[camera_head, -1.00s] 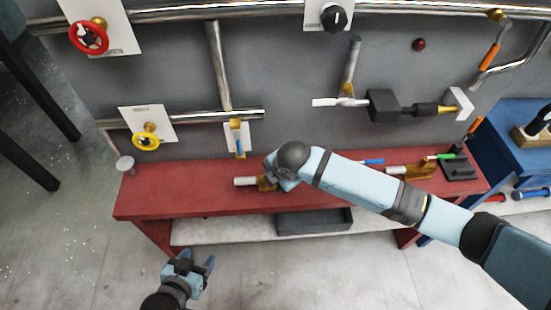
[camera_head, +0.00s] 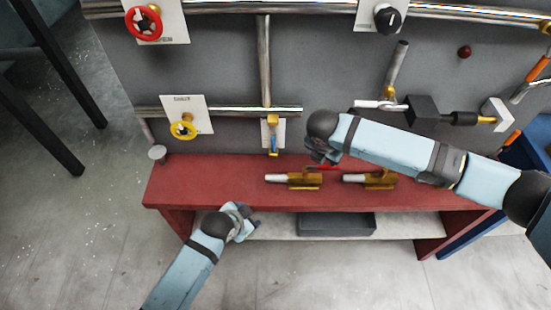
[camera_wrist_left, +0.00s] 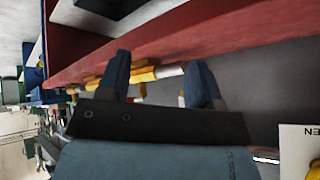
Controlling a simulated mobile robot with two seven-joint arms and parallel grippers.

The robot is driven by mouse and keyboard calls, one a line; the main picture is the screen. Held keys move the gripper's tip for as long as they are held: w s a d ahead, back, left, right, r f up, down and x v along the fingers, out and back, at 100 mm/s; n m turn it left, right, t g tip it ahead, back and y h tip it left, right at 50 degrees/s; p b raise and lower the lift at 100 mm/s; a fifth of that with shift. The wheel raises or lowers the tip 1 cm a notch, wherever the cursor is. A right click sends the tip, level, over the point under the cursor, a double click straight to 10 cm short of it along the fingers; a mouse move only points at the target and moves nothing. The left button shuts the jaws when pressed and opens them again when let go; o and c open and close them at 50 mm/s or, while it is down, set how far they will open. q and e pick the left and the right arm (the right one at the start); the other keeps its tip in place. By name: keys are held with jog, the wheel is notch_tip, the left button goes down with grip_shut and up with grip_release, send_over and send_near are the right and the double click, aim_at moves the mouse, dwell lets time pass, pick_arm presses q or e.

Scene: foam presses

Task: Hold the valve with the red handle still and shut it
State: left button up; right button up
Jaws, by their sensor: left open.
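The valve with the red handle (camera_head: 293,181) lies on the red bench, a brass body with a white pipe end to the left. Its red lever (camera_head: 322,168) shows at its right, below my right gripper. My left gripper (camera_head: 247,222) is open and empty in front of the bench, lower left of the valve. In the left wrist view, brass and white valve parts (camera_wrist_left: 148,74) show beyond the open fingers, apart from them. My right gripper (camera_head: 318,155) hangs just above and behind the valve; its fingers are too dark and small to read.
A second brass valve (camera_head: 370,178) lies to the right, partly behind my right arm. The bench (camera_head: 220,190) is clear at its left end. Wall handwheels, one red (camera_head: 144,22) and one yellow (camera_head: 183,130), are at the left. A grey tray (camera_head: 336,224) sits on the lower shelf.

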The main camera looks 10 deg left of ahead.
pick_arm(q)
jog(key=w+d+r+m+g+y, duration=0.15)
jog(key=w+d+r+m, duration=0.25)
jog(key=w, duration=0.4)
jog(key=m+g+y, duration=0.2)
jog(key=m+g, duration=0.1)
jog(key=m, duration=0.1)
send_near(274, 176)
jog(key=shift+h, duration=0.25)
jog(key=x, duration=1.1)
jog(key=shift+a+f, duration=0.25)
jog(key=shift+f, duration=0.05)
grip_shut()
